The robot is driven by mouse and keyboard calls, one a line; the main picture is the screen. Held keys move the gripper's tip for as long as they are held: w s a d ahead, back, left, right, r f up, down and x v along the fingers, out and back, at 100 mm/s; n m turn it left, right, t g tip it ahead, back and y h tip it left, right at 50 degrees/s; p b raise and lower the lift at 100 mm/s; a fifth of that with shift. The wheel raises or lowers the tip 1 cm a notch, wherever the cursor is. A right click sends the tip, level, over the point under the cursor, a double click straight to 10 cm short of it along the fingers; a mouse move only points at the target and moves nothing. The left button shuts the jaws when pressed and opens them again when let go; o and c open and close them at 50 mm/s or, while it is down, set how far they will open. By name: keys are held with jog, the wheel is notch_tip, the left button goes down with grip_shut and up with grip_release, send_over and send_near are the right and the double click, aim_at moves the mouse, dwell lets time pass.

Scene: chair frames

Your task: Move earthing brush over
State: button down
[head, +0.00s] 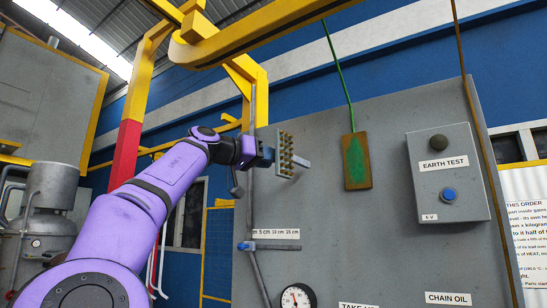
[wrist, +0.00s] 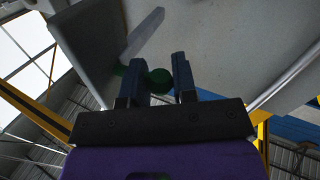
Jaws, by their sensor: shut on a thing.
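My gripper (head: 262,154) is raised at the left edge of the large grey panel, its tip at a block with rows of brass-coloured studs (head: 285,154), which I take to be the earthing brush. In the wrist view my gripper (wrist: 159,80) has its two dark fingers either side of a round green part (wrist: 159,79), seemingly the brush's handle. The studs do not show there. A pale grey bar (head: 301,161) sticks out to the right of the studs; it also shows beyond the fingers in the wrist view (wrist: 143,34). I cannot tell what it is fixed to.
A brown plate with a green patch (head: 357,161) hangs on a green cord before the panel (head: 320,210). Right of it is the EARTH TEST box (head: 447,178) with a blue button. Below are a blue-ended lever (head: 247,246) and a gauge (head: 297,297). A yellow beam (head: 250,35) runs overhead.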

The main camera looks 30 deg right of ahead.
jog(key=shift+w, duration=0.2)
jog(key=c, duration=1.2)
grip_release()
jog(key=a, duration=1.1)
jog(key=shift+w, duration=0.1)
